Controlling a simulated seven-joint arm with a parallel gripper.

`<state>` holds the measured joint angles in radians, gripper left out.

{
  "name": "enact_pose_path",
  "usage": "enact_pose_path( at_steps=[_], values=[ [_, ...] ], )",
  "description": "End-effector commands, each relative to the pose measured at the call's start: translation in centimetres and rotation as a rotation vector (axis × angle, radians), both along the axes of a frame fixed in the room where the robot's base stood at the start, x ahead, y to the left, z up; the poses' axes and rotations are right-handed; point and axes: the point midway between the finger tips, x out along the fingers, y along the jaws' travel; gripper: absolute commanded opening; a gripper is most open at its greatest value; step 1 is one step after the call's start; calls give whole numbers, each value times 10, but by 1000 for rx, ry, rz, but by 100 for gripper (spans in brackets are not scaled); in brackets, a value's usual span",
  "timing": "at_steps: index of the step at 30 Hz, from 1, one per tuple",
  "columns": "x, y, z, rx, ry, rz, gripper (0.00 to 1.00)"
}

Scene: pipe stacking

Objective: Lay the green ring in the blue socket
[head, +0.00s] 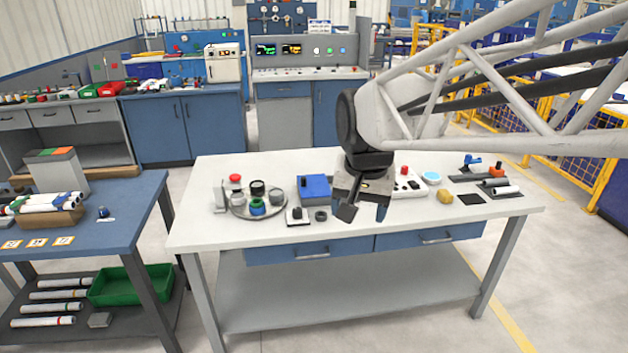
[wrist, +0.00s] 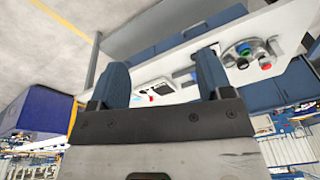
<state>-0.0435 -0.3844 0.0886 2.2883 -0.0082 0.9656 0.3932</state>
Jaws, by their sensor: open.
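The green ring (head: 257,202) is on the round metal tray at the left of the white table. It shows directly above the blue socket (head: 257,210) and appears to rest on it; how deep it sits is too small to tell. In the wrist view the green ring (wrist: 242,62) and the blue socket (wrist: 244,50) also show touching or overlapping, at the upper right. My gripper (head: 363,214) is over the table's middle, well right of the tray, fingers pointing down and apart. In the wrist view nothing is between the fingers of my gripper (wrist: 161,85).
A blue box (head: 314,188) stands between tray and gripper. A small black-knobbed block (head: 297,215) lies in front.

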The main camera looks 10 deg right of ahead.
Motion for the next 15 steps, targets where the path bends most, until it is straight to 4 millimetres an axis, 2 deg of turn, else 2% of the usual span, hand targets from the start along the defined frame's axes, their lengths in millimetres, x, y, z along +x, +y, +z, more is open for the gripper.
enact_pose_path(
  at_steps=[1,9,15],
  values=[
    [-15,-3,-2,-6,-7,24,72],
    [-86,-14,-22,-40,-28,173,72],
    [-126,-20,-39,-64,-42,265,72]
  ],
)
